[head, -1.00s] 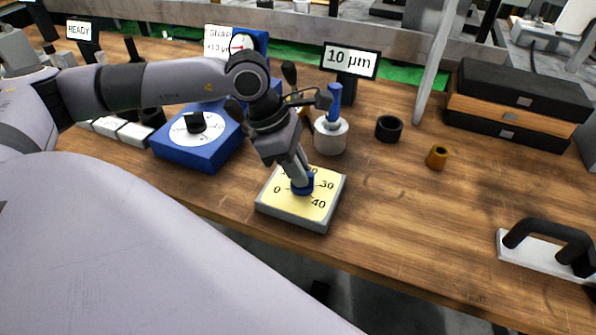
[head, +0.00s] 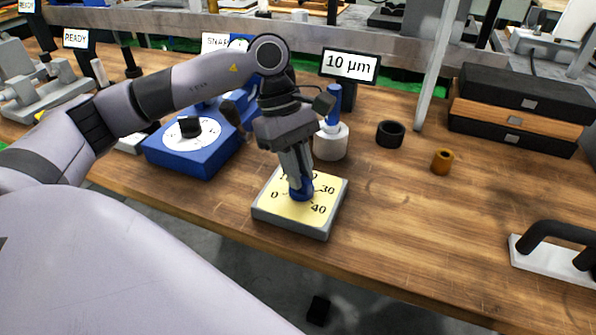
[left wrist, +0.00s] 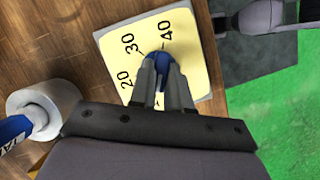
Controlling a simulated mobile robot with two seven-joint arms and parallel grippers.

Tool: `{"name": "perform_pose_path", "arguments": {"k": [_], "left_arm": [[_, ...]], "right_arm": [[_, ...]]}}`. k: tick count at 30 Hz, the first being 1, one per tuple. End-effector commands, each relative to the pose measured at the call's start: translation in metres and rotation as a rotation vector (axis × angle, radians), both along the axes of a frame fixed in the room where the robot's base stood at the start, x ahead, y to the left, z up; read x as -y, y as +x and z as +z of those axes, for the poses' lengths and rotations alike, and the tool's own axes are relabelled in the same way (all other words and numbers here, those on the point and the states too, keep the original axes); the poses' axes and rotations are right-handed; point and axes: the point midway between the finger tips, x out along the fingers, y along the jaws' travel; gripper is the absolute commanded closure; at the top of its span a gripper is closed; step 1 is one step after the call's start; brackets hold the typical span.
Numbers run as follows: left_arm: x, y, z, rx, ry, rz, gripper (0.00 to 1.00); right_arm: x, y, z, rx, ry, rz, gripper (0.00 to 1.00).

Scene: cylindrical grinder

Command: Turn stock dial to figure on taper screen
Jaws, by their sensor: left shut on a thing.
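The stock dial is a blue knob (head: 301,193) on a yellow plate (head: 326,198) with figures 0, 30 and 40 readable; other figures are partly hidden by my gripper. My left gripper (head: 299,188) comes down from above and is shut on the blue knob. In the left wrist view the knob (left wrist: 163,57) sits between the fingertips, with 20, 30 and 40 readable on the plate (left wrist: 190,60). Its pointer seems to face near 40, though I cannot tell exactly. The taper screen (head: 350,66) reads 10 µm.
A blue box with a black knob (head: 190,126) stands left of the plate. A white cylinder with a blue handle (head: 331,141) stands behind it. A black ring (head: 390,134) and a brass bush (head: 442,160) lie to the right.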

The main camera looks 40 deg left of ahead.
Motion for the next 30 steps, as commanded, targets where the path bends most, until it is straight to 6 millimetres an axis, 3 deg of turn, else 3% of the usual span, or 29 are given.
{"name": "perform_pose_path", "arguments": {"k": [17,18,19,30], "left_arm": [[0.0009,0.0004,0.0011,0.002,-0.002,-0.030,1.00],[0.0009,0.0004,0.0011,0.002,-0.002,-0.030,0.70],[0.0009,0.0004,0.0011,0.003,-0.001,-0.030,0.60],[-0.0011,0.0012,0.0046,0.003,0.000,-0.028,0.57]], "right_arm": [[0.0009,0.0006,-0.0010,0.000,-0.001,-0.001,0.57],[0.0009,0.0006,-0.0010,0.000,-0.001,-0.001,0.57],[0.0010,0.0007,-0.0011,0.000,-0.001,-0.001,0.57],[0.0012,0.0011,-0.0009,0.001,0.000,-0.004,0.57]]}}
